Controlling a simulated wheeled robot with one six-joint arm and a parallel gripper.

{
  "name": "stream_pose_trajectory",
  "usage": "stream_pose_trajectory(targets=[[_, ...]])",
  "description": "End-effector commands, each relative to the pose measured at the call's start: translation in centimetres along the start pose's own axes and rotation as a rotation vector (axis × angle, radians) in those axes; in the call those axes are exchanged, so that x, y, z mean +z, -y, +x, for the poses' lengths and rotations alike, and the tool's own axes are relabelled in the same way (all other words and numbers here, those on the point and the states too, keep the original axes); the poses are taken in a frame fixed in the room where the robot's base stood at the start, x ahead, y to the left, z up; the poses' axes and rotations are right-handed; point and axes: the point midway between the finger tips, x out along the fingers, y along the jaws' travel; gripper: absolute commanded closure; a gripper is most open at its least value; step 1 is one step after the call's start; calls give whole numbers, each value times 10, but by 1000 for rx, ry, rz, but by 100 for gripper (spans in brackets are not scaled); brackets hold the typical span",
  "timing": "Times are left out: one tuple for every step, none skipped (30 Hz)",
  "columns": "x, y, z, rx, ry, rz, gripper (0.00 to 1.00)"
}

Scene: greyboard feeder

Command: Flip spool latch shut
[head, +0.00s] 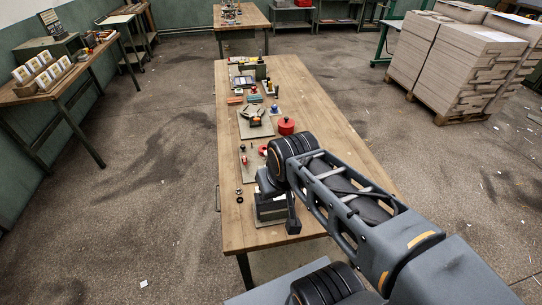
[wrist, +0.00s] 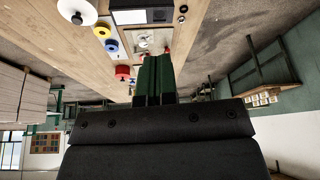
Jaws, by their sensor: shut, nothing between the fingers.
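My gripper (wrist: 154,60) shows in the wrist view as two dark green fingers side by side, shut and empty. In the head view my arm hides most of the gripper, low over the near end of the wooden workbench (head: 310,95). The wrist view shows round white (wrist: 77,10), yellow (wrist: 102,31), blue (wrist: 111,46) and red (wrist: 122,72) pieces that may be spools. A pale panel with a round part (wrist: 143,40) and a small red piece (wrist: 167,50) lie just beyond the fingertips. I cannot make out the spool latch or whether anything is touched.
A grey block (head: 270,210) sits under my wrist at the bench's near end. A red pot (head: 286,127) and a board with tools (head: 254,122) lie farther along. The bench's right side is clear. Board stacks (head: 465,60) stand at right, a side table (head: 60,75) at left.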

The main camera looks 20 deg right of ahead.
Motion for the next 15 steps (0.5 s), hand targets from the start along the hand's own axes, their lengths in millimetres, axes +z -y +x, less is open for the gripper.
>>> stream_pose_trajectory(targets=[[0,0,6,-10,12,33,100],[0,-1,11,-20,25,65,100],[0,-1,20,-40,48,131,100],[-1,-2,28,-60,69,193,100],[-2,-2,37,-84,96,270,100],[-5,-4,51,-124,134,391,100],[-8,-5,63,-158,168,494,100],[-13,-7,75,-196,202,605,100],[-20,-11,92,-251,249,759,100],[-26,-15,104,-295,284,879,100],[-33,-20,116,-341,320,995,100],[-43,-28,130,-406,364,1147,100],[-51,-36,142,-456,395,1256,100],[-59,-44,152,-507,426,1362,100],[-69,-57,166,-577,465,1496,100]])
